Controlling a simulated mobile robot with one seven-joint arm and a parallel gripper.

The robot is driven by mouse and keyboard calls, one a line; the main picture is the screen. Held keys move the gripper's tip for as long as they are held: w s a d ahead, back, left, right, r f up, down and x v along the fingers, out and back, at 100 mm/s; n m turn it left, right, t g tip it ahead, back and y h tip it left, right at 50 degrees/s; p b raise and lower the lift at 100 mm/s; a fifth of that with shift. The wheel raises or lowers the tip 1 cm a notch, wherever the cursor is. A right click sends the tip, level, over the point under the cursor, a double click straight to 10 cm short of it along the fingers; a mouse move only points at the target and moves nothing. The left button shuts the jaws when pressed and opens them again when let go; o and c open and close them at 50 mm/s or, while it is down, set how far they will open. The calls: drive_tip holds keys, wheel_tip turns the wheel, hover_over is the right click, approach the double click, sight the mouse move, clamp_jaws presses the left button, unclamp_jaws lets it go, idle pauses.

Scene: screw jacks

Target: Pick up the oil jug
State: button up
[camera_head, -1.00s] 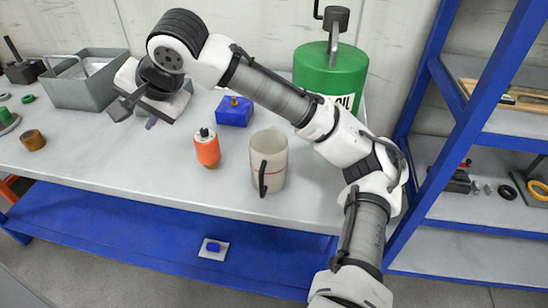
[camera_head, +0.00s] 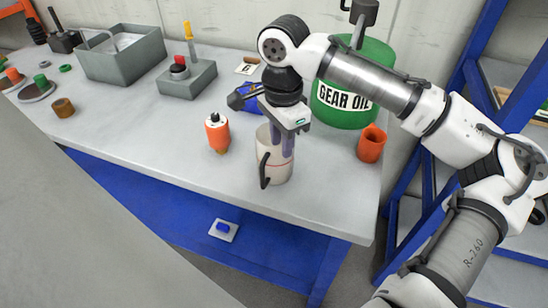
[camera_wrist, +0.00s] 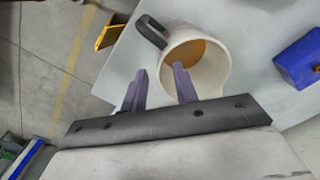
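The oil jug (camera_head: 276,170) is a pale beige cup-like jug with a dark handle, upright on the bench near its front edge. In the wrist view the jug (camera_wrist: 222,75) shows its open mouth with amber liquid inside and its dark handle at upper left. My gripper (camera_head: 282,150) points down at the jug's mouth. In the wrist view its two fingers (camera_wrist: 160,72) are apart, one overlapping the mouth and one outside the rim, with the near rim between them in the picture. Whether either finger touches the jug I cannot tell.
An orange bottle (camera_head: 217,134) stands just left of the jug. A blue block (camera_wrist: 299,58) lies behind. A grey box with a lever (camera_head: 187,80) is further left.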

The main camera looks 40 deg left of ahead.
sight(272, 161)
wheel_tip(272, 161, down, 6)
drive_tip(key=shift+s+a+r+p, duration=0.1)
drive_tip(key=shift+r+p, duration=0.05)
drive_tip(key=shift+p, duration=0.55)
clamp_jaws()
drive_tip(key=shift+r, duration=0.1)
